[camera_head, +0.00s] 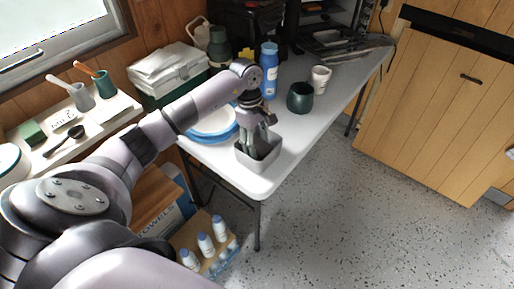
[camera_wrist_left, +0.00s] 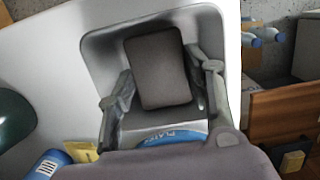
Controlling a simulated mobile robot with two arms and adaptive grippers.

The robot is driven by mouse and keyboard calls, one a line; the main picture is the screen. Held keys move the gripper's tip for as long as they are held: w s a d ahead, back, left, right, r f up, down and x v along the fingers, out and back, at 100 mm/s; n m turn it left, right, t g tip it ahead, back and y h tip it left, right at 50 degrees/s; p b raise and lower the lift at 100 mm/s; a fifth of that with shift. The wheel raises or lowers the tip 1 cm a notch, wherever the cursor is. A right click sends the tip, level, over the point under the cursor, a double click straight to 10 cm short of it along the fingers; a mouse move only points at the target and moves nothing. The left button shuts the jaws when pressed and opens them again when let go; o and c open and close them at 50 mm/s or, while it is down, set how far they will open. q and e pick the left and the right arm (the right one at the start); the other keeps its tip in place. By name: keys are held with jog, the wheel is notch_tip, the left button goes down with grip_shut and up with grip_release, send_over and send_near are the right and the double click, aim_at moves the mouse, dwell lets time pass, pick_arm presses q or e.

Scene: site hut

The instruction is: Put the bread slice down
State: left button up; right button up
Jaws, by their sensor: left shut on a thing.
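The bread slice (camera_wrist_left: 158,68) is a dark brown-grey slab with rounded corners, seen in the left wrist view between my left fingers. My left gripper (camera_head: 256,143) is shut on it and points down into a grey open-topped bin (camera_head: 262,177) near the table's front corner. The gripper also shows in the left wrist view (camera_wrist_left: 168,82), with a finger along each side of the slice. The bin's walls (camera_wrist_left: 95,50) surround the slice in that view. My right gripper is not in view.
Blue-rimmed plates (camera_head: 208,133) lie beside the bin on the white table (camera_head: 300,130). A blue bottle (camera_head: 269,72), a dark green pot (camera_head: 300,98) and a pale cup (camera_head: 320,79) stand behind. Several bottles (camera_head: 206,243) stand below. Open floor is at the right.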

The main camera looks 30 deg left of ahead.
aim_at(256, 144)
pick_arm(q)
notch_tip(256, 144, down, 3)
jog(key=shift+r, duration=0.1)
jog(key=shift+f, duration=0.3)
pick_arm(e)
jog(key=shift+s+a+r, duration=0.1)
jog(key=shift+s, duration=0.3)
pick_arm(q)
jog(key=o, duration=0.8)
jog(key=shift+f, duration=0.1)
jog(key=shift+c, duration=0.2)
